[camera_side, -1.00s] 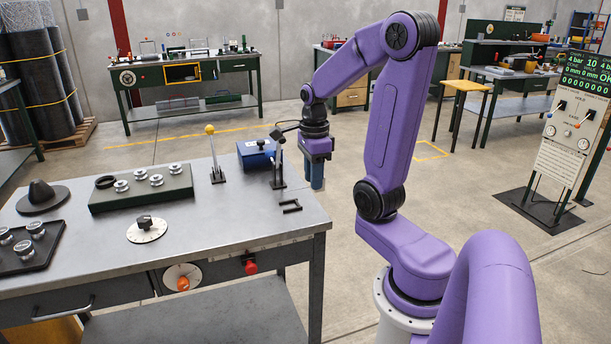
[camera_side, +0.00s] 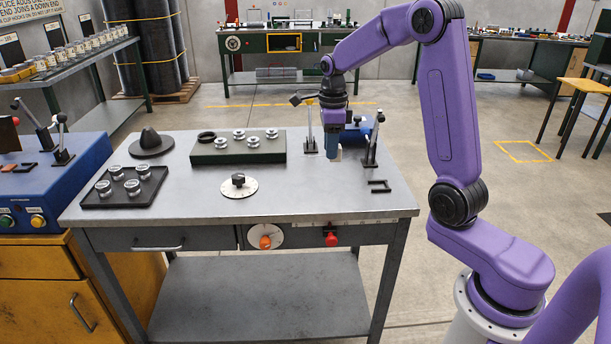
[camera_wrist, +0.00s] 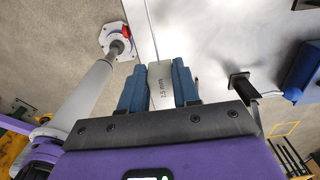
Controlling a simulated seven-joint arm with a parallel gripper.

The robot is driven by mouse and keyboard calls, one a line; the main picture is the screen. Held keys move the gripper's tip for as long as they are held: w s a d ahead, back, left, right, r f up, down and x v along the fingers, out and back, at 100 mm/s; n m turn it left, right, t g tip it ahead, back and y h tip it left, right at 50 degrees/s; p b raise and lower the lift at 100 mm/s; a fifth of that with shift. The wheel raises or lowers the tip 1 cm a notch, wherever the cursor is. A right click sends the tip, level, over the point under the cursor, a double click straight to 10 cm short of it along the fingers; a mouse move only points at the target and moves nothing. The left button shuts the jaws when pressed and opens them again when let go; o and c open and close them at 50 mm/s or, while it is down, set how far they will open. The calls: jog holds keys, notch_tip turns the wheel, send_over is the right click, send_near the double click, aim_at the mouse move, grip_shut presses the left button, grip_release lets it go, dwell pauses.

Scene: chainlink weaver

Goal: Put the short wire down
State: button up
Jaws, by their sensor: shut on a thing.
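My gripper (camera_side: 335,155) points down over the right part of the steel bench, between two upright posts in the side view. In the wrist view its two blue fingers (camera_wrist: 158,80) are shut on a pale grey labelled piece (camera_wrist: 159,84) with small dark lettering. The pale piece (camera_side: 340,153) also shows faintly at the fingertips in the side view. Whether the held piece touches the bench is unclear.
The bench top (camera_side: 310,198) is clear in front of the gripper. A small dark bracket (camera_side: 379,186), a white dial (camera_side: 239,187), a green spool block (camera_side: 238,148) and a spool tray (camera_side: 123,188) lie around.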

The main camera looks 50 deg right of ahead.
jog(key=w+d+f, duration=0.1)
jog(key=w+f, duration=0.2)
jog(key=w, duration=0.1)
jog(key=w+d+f, duration=0.1)
jog(key=w+f, duration=0.5)
jog(key=w, duration=0.1)
jog(key=shift+w+d, duration=0.35)
jog(key=shift+d, duration=0.05)
jog(key=shift+w+f, duration=0.15)
jog(key=shift+f, duration=1.5)
jog(key=shift+f, duration=0.1)
jog(key=o, duration=1)
jog(key=shift+o, duration=0.2)
